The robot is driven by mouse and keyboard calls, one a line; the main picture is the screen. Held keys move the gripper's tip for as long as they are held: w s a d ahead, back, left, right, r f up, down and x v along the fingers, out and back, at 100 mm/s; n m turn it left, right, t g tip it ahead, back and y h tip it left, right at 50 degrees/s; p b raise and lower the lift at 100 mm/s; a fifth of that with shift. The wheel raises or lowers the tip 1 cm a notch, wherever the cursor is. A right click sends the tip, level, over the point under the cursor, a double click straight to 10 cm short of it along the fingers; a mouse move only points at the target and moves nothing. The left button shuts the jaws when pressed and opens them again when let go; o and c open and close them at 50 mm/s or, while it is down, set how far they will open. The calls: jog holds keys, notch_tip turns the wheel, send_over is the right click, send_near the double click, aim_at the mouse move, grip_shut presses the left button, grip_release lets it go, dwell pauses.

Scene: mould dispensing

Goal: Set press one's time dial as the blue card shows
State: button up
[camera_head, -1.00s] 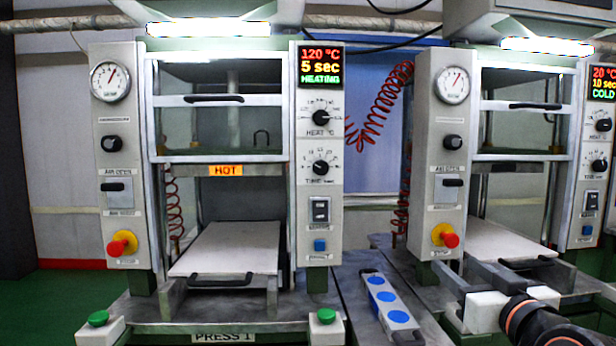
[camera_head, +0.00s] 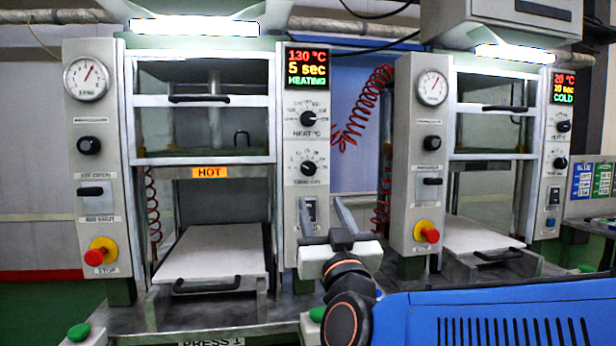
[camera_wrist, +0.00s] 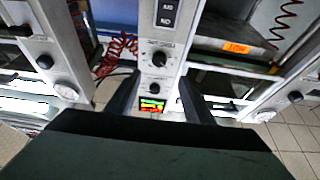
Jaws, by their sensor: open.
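Press one's time dial (camera_head: 308,168) is the lower black knob on the right-hand panel, below the heat dial (camera_head: 308,119). The display (camera_head: 307,69) reads 130 °C, 5 sec, HEATING. My gripper (camera_head: 322,205) is open and empty, raised in front of the panel just below the time dial and apart from it. In the wrist view, turned upside down, the time dial (camera_wrist: 159,59) lies beyond and between the open fingers (camera_wrist: 160,78), with the heat dial (camera_wrist: 155,87) lower. The blue card (camera_head: 582,181) hangs at the far right; its writing is too small to read.
A green card (camera_head: 603,180) hangs beside the blue one. Press one's red stop button (camera_head: 95,257) and a HOT label (camera_head: 210,172) show at left. A second press (camera_head: 405,190) stands to the right. A red coiled hose (camera_head: 365,105) hangs between the presses.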

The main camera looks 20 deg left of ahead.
aim_at(309, 171)
jog(key=x, duration=1.3)
jog(key=shift+w+a, duration=0.2)
jog(key=shift+w, duration=0.1)
jog(key=shift+c, duration=0.6)
jog(key=c, duration=0.9)
